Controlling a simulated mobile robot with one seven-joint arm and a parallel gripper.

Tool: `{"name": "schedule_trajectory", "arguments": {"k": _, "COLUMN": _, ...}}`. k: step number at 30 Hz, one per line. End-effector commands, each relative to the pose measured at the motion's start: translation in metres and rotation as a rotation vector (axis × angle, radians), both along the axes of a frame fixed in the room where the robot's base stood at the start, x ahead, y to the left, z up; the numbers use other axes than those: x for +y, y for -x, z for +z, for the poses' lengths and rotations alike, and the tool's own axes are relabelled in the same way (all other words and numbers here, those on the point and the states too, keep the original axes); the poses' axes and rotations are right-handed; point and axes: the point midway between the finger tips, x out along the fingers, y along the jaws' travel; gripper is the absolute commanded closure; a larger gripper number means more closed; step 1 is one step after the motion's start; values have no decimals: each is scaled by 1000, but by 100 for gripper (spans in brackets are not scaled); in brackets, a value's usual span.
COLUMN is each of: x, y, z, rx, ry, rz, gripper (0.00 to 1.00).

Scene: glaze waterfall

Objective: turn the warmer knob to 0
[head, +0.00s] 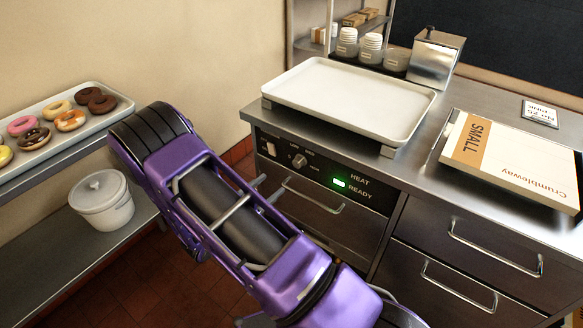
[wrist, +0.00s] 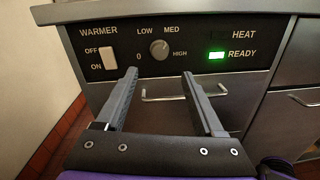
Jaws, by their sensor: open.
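The warmer knob (wrist: 159,49) is a small round grey knob on the black warmer panel, with the marks 0, LOW, MED and HIGH around it. It also shows in the head view (head: 298,160). I cannot tell for sure which mark it points at. My gripper (wrist: 160,72) is open and empty, its two fingers apart below the knob in the wrist picture and not touching it. In the head view my gripper (head: 270,187) is in front of the panel, low and left of the knob.
The OFF/ON switch (wrist: 110,57) is left of the knob. The READY light (wrist: 217,54) glows green; HEAT looks dark. A drawer handle (wrist: 178,94) sticks out below the panel. A white tray (head: 345,98) lies on the counter above. A donut tray (head: 22,128) is at left.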

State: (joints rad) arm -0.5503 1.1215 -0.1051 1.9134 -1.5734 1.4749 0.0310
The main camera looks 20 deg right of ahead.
Motion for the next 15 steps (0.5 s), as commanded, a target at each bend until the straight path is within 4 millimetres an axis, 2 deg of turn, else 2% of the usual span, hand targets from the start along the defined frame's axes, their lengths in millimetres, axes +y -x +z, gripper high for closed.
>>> {"name": "schedule_trajectory", "arguments": {"k": 1, "x": -12, "y": -5, "z": 0, "rx": 0, "ry": 0, "rz": -5, "gripper": 30}}
{"name": "schedule_trajectory", "arguments": {"k": 9, "x": -61, "y": -33, "z": 0, "rx": -2, "ry": 1, "rz": -4, "gripper": 30}}
{"name": "schedule_trajectory", "arguments": {"k": 15, "x": -83, "y": -47, "z": 0, "rx": -1, "ry": 0, "rz": -2, "gripper": 30}}
